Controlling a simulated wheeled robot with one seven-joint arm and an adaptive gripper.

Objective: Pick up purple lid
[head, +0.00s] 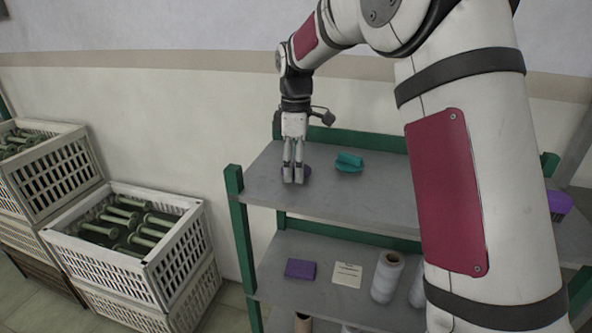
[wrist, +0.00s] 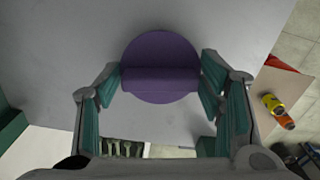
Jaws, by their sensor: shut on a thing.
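The purple lid (head: 307,172) is at the left part of the grey top shelf, mostly hidden behind my fingers in the head view. In the wrist view the lid (wrist: 160,52) is a round disc with a straight raised grip across it. My gripper (head: 293,181) points straight down over the shelf. In the wrist view my gripper (wrist: 161,78) has one finger at each end of the raised grip, shut on it. The lid looks at or very near the shelf surface; I cannot tell whether a gap lies beneath it.
A teal lid-like piece (head: 348,162) lies to the right on the top shelf (head: 375,200). A purple box (head: 300,269), a card (head: 347,275) and a white cone (head: 387,276) are on the shelf below. Crates of bobbins (head: 190,240) stand left. Green posts (head: 240,225) edge the rack.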

